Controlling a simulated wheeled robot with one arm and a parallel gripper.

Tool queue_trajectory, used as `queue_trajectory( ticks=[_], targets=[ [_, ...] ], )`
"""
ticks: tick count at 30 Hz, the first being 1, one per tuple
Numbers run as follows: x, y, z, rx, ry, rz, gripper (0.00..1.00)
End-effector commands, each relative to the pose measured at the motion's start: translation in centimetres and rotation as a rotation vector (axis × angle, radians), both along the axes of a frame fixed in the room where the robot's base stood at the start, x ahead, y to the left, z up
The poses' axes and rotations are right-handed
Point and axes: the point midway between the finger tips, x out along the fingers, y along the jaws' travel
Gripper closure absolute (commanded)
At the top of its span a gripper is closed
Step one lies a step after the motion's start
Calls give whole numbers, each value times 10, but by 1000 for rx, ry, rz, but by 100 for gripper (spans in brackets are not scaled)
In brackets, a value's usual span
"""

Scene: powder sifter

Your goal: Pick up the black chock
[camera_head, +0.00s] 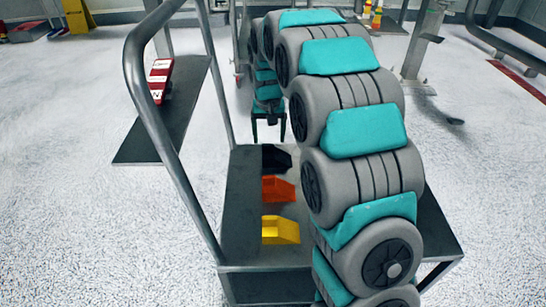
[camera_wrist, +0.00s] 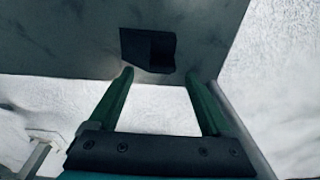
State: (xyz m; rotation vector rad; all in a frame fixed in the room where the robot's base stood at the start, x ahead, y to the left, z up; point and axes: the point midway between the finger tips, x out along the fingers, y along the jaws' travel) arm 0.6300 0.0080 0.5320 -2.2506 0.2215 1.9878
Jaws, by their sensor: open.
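The black chock (camera_head: 276,158) lies at the far end of the cart's top surface (camera_head: 242,205), behind an orange chock and a yellow chock. In the wrist view the black chock (camera_wrist: 147,48) lies near the edge of a grey surface, just beyond my fingertips. My gripper (camera_head: 268,139) is above the far end of the cart, with its fingers pointing down. In the wrist view my gripper (camera_wrist: 158,74) is open, with nothing between its two green fingers. The chock is apart from the fingers, slightly left of the middle of the gap.
The orange chock (camera_head: 277,189) and the yellow chock (camera_head: 280,230) lie nearer on the same cart. The cart's tall rail (camera_head: 165,130) rises at its left. A dark platform (camera_head: 168,112) with a red and white object (camera_head: 160,80) stands at the back left. Open floor surrounds the cart.

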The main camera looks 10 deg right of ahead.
Motion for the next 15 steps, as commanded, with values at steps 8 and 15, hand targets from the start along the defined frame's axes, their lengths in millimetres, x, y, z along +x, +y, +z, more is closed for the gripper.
queue_trajectory(
  ticks=[8,15],
  targets=[
    [1,2,-39,0,6,1,18],
    [2,2,-41,-1,3,1,18]
  ],
)
